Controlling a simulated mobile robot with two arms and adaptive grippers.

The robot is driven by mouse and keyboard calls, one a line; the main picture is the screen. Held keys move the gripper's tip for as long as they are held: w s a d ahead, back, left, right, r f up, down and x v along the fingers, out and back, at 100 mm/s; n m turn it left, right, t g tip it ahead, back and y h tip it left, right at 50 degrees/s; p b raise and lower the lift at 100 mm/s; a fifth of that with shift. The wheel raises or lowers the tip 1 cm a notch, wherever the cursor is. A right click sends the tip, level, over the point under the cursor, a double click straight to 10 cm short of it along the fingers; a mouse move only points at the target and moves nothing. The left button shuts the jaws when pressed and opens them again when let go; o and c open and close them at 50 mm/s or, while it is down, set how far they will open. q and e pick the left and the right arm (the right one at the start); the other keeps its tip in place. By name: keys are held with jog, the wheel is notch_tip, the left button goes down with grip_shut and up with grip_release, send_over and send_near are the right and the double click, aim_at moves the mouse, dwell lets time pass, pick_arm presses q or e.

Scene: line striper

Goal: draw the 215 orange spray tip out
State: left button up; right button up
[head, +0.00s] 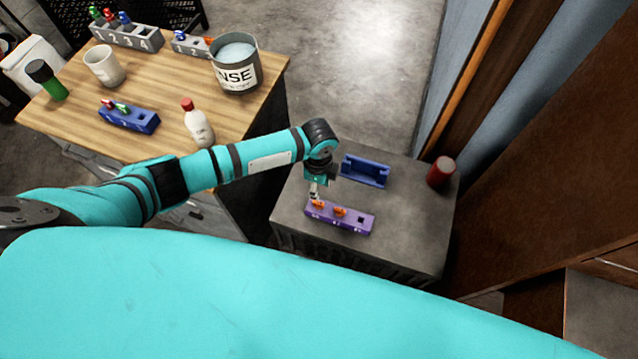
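A purple block (328,221) lies on the grey stand. Two orange spray tips sit in it, one at its left end (318,204) and one near its middle (340,211). A dark square opening shows at its right end. The labels on its front are too small to read, so I cannot tell which tip is the 215. My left gripper (314,196) points down just above the left orange tip. Its fingers are small and partly dark, so I cannot tell whether they are open or touch the tip. My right gripper is out of view.
On the grey stand (415,235) are an empty-looking blue tray (366,171) and a red can (441,171). The wooden table (165,72) holds a rinse bucket (236,75), a white bottle (198,125), a mug (104,68) and a blue block (140,121). A brown wall panel stands at right.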

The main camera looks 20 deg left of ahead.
aim_at(318, 203)
pick_arm(q)
jog(key=shift+f+b, duration=0.55)
jog(key=shift+f, duration=0.1)
notch_tip(318, 203, down, 7)
jog(key=b, duration=0.6)
jog(key=shift+d+b, duration=0.1)
jog(key=shift+b, duration=0.25)
jog(key=shift+f+b, duration=0.4)
jog(key=shift+f, duration=0.45)
jog(key=shift+r+p, duration=0.1)
jog(key=shift+p, duration=0.2)
grip_shut()
